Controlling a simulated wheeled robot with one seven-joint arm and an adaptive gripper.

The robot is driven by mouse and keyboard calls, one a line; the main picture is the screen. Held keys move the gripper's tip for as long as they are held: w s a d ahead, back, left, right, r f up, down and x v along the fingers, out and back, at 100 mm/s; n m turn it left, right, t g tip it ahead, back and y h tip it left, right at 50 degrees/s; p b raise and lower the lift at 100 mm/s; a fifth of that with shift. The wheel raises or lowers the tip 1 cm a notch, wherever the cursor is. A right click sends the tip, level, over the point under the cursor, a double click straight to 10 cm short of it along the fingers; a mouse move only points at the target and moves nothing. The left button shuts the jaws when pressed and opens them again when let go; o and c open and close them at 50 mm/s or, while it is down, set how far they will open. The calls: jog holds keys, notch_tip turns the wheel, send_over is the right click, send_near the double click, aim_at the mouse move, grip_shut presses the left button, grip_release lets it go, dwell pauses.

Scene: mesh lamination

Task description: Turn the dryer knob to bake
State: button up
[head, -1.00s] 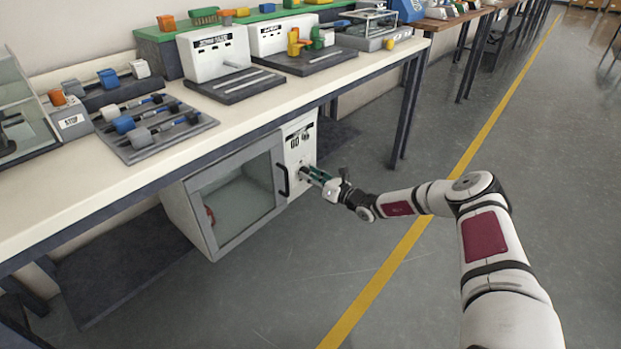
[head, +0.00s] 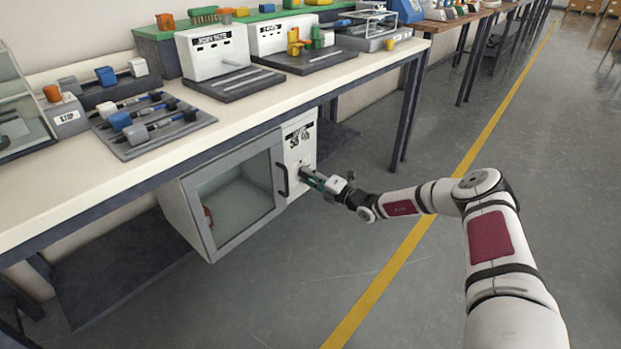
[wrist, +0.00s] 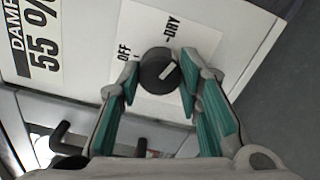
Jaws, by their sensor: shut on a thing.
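The dryer (head: 297,150) hangs under the bench, with a glass door on its left and a white control panel on its right. Its round black knob (wrist: 158,72) has a white mark pointing to the upper right in the wrist view. "OFF" and "DRY" labels show beside the knob; no bake label is visible. My gripper (head: 306,177) is at the panel. In the wrist view its teal-padded fingers (wrist: 160,68) are closed around the knob, one on each side. A display (wrist: 40,55) reads "55 %", with its heading partly cut off.
The dark door handle (head: 283,179) is just left of my gripper. The bench top (head: 300,90) overhangs the dryer and carries trays and devices. The grey floor with a yellow line (head: 400,262) is clear to the right.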

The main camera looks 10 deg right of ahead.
jog(key=m+b, duration=0.1)
jog(key=m, duration=0.6)
jog(key=shift+s+f, duration=0.1)
jog(key=shift+f, duration=0.05)
jog(key=m, duration=0.6)
jog(key=shift+m+b, duration=0.3)
jog(key=shift+m, duration=0.1)
jog(key=o, duration=1.1)
jog(key=shift+o, duration=0.2)
jog(key=v, duration=1.2)
